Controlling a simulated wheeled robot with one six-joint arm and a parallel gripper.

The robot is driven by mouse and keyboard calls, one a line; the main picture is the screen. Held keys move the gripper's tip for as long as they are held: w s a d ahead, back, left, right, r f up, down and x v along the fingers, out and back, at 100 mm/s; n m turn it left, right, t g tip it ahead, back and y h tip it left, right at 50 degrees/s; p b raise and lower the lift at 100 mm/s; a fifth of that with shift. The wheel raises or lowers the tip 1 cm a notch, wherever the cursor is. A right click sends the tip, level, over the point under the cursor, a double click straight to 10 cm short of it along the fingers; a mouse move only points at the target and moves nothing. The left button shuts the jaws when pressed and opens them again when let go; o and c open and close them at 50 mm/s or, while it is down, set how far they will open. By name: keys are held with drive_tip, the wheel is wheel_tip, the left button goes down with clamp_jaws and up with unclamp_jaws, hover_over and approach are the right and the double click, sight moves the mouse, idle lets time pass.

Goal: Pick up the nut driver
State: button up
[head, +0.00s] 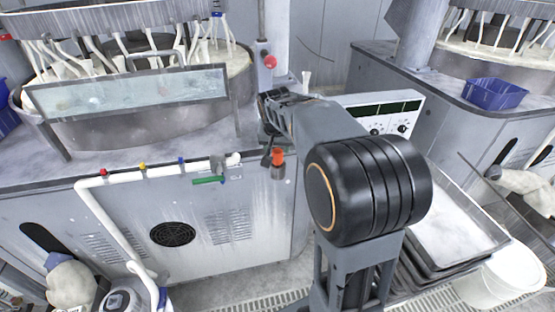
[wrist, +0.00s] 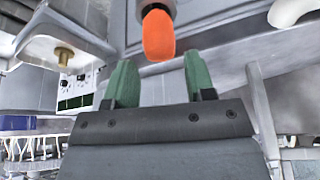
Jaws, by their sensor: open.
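The nut driver (head: 278,157) shows its orange handle, standing up out of a small grey holder (head: 278,172) on the front of the left machine. In the wrist view, which looks upside down, the orange handle (wrist: 158,36) hangs from the top centre; its shaft is hidden in the holder. My gripper (wrist: 160,72) is open, with its two green fingers apart and nothing between them. The handle lies beyond the fingertips, in line with the gap. In the head view my arm hides most of the gripper.
A white pipe (head: 130,174) with coloured valves runs along the left machine's front edge, with a green lever (head: 208,180) left of the holder. A control panel (head: 385,118) stands behind my arm. A tray (head: 450,225) and a white bucket (head: 505,275) are at right.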

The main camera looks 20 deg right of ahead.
sight(277, 151)
drive_tip(key=x, duration=0.5)
drive_tip(key=shift+s, duration=0.1)
drive_tip(key=c, duration=0.8)
drive_tip(key=shift+r, duration=0.1)
